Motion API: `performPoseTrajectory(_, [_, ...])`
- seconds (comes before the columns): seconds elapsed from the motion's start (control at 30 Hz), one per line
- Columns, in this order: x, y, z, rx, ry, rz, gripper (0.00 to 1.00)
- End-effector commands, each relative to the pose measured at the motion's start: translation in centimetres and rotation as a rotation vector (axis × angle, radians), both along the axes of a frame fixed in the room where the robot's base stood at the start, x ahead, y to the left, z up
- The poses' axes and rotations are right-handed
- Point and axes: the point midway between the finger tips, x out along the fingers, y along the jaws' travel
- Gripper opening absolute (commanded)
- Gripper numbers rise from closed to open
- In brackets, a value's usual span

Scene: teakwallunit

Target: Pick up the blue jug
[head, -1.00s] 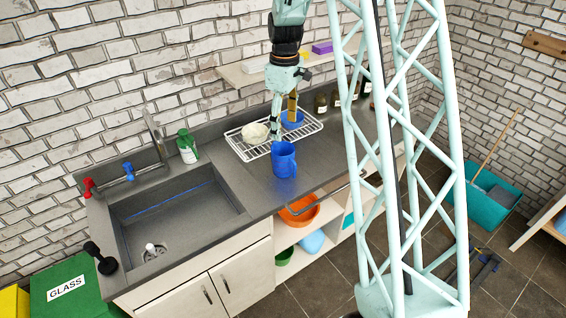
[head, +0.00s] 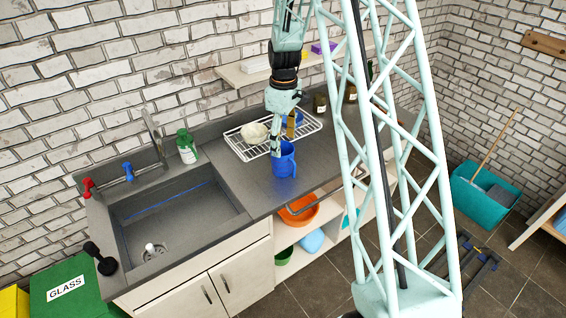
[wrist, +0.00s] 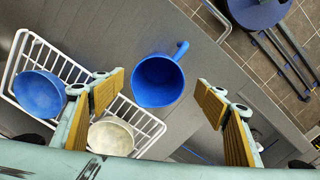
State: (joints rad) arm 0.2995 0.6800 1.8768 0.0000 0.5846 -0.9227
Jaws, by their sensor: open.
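The blue jug (head: 284,161) stands upright on the grey counter, in front of the dish rack. In the wrist view the jug (wrist: 158,82) is seen from above, with its open mouth up and its handle toward the upper right. My gripper (wrist: 160,92) is open, with its ochre finger pads apart on either side of the jug in that view. In the head view my gripper (head: 282,142) is over the jug's near area and overlaps its upper left edge. I cannot tell how far above the rim the fingertips are.
A white wire rack (head: 240,146) holds a cream bowl (head: 254,133) and a blue bowl (wrist: 40,93) behind the jug. The sink (head: 180,215) and a green bottle (head: 187,147) are to the left. The counter left of the jug is clear.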

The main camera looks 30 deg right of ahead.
Motion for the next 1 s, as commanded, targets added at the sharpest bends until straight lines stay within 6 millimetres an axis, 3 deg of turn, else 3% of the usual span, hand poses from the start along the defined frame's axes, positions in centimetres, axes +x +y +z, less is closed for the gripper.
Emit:
performPoseTrajectory(0.67, [0.0, 0.0, -1.2, 0.000, 0.000, 0.000, 0.67])
performPoseTrajectory(1.0, [0.2, -0.2, -3.6, 0.000, 0.001, 0.000, 0.67])
